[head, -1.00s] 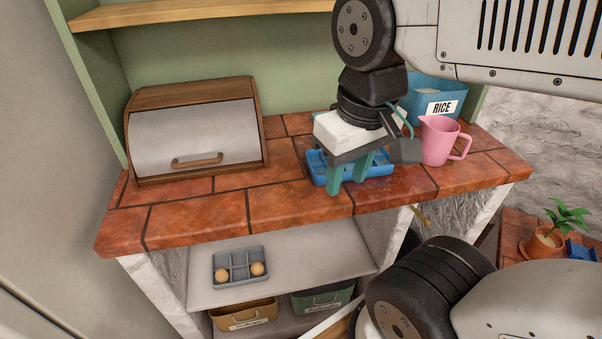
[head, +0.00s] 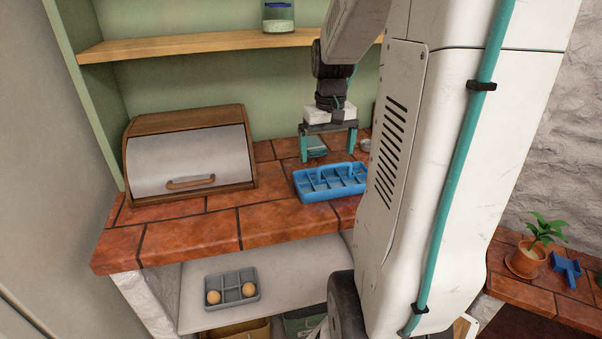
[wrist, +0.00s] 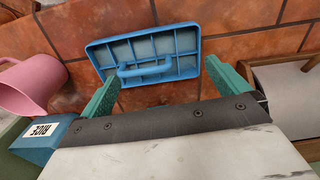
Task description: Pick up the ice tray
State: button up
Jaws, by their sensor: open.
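The ice tray is a blue divided tray (head: 318,196) with a raised handle, lying on the red tile counter. My arm hides its right end in the head view. In the wrist view the ice tray (wrist: 146,71) lies ahead of the fingers, its handle between the two fingertips in the picture. My gripper (head: 331,156) is open and empty, with green fingers pointing down, above and behind the tray in the head view. Both fingers of my gripper (wrist: 163,72) show apart in the wrist view, with no visible contact with the tray.
A wooden bread box (head: 190,150) stands left on the counter. A pink pitcher (wrist: 28,85) and a blue RICE bin (wrist: 40,138) are at the wrist view's left. A grey tray (head: 231,288) with two eggs sits on the lower shelf. A wooden shelf (head: 200,46) is above.

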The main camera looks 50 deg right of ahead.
aim_at(336, 165)
jog(key=shift+m, duration=0.3)
jog(key=d+f, duration=0.1)
jog(key=f, duration=0.2)
jog(key=d+f, duration=0.1)
jog(key=f, duration=0.2)
jog(key=d+f, duration=0.2)
jog(key=f, duration=0.1)
jog(key=shift+w+f, duration=0.1)
jog(key=shift+f, duration=0.15)
jog(key=c, duration=1)
jog(key=shift+r, duration=0.1)
jog(key=shift+r, duration=0.4)
jog(key=r, duration=0.3)
jog(key=shift+s+a, duration=0.15)
jog(key=shift+s, duration=0.05)
jog(key=s+a+r, duration=0.1)
jog(key=s+a, duration=0.7)
jog(key=s, duration=0.5)
jog(key=shift+s, duration=0.15)
